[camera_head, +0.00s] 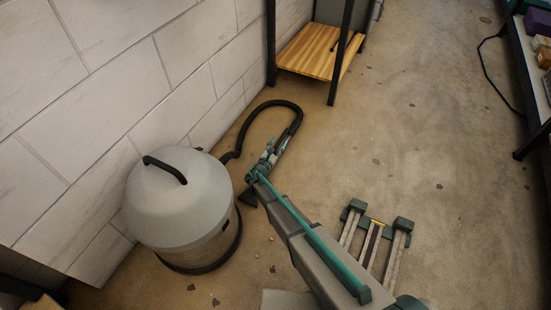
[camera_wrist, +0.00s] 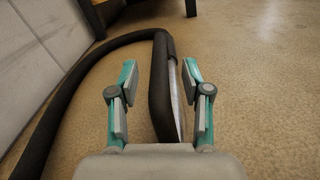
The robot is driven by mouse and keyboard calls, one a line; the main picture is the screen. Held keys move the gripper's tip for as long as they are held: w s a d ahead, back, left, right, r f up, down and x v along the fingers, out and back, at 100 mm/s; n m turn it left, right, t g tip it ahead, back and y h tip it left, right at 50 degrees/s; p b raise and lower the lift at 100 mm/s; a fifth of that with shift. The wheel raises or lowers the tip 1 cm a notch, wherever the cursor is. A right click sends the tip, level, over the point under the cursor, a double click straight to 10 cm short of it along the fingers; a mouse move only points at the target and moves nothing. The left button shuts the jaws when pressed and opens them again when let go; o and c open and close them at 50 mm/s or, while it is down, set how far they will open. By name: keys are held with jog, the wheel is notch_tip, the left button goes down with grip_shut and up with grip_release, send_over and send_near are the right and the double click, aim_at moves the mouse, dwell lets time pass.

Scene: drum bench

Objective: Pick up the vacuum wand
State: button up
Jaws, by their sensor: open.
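The vacuum wand (camera_wrist: 172,90) is a slim tube with a black handle end and a pale grey stretch. In the wrist view it runs between the two fingers of my gripper (camera_wrist: 159,76), which are spread apart with a gap on either side of it. In the head view the wand (camera_head: 284,141) lies by the drum vacuum, partly hidden by my gripper (camera_head: 266,158), with a dark floor nozzle (camera_head: 248,198) below. A black hose (camera_head: 244,127) loops from the wand to the vacuum.
The grey drum vacuum (camera_head: 181,205) with a black top handle stands left of my gripper, against the white block wall (camera_head: 110,85). A wooden-shelved stand (camera_head: 310,50) with black legs is behind. A bench (camera_head: 533,80) stands at far right.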

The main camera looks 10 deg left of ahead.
jog(key=shift+w+d, duration=0.1)
jog(key=shift+w, duration=0.05)
grip_shut()
jog(key=shift+r, duration=0.1)
dwell(0.4)
notch_tip(320, 180, up, 10)
jog(key=p, duration=0.4)
dwell(0.4)
